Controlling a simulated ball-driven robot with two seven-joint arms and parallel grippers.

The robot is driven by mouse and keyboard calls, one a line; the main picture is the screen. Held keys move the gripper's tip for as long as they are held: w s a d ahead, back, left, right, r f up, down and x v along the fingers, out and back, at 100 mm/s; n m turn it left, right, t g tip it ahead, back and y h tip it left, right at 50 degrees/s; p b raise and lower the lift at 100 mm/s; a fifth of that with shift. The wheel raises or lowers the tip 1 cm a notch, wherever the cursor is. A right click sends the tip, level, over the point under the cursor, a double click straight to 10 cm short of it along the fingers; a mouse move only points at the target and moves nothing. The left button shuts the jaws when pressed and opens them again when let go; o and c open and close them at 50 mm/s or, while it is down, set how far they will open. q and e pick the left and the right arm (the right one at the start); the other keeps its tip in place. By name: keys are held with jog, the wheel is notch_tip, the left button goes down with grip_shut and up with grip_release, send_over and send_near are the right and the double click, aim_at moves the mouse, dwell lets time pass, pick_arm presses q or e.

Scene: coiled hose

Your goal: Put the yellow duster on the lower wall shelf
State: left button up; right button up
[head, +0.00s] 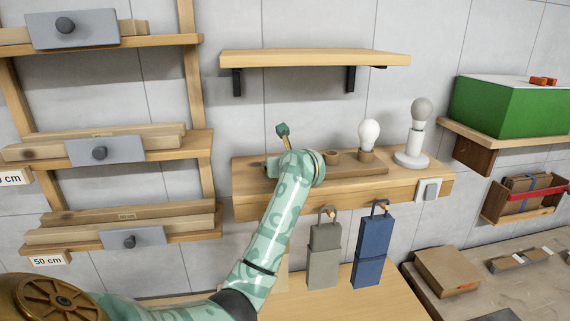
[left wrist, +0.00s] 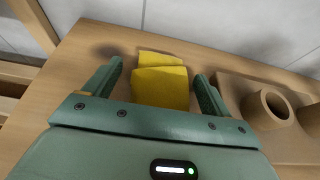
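The yellow duster (left wrist: 160,86) lies folded on the wooden top of the lower wall shelf (left wrist: 72,82), seen in the left wrist view. My left gripper (left wrist: 158,70) is open, with one finger on each side of the duster and a visible gap to each. In the head view my left arm reaches up to the left part of the lower wall shelf (head: 350,197). The duster is hidden there behind the arm. My right gripper is in neither view.
On the shelf, right of the gripper, are a wooden block with round holders (left wrist: 268,108), a bulb (head: 369,133) and a white lamp (head: 412,150). An upper shelf (head: 315,58) hangs above. Grey (head: 324,255) and blue (head: 372,250) hanging things are below.

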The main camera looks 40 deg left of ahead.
pick_arm(q)
jog(key=shift+r, duration=0.15)
jog(key=shift+d+r, duration=0.15)
jog(key=shift+d, duration=0.05)
jog(key=v, duration=1)
jog(key=shift+s+d+b, duration=0.2)
jog(key=shift+b, duration=0.15)
jog(key=shift+s+d+r, duration=0.25)
jog(key=shift+s+d, duration=0.1)
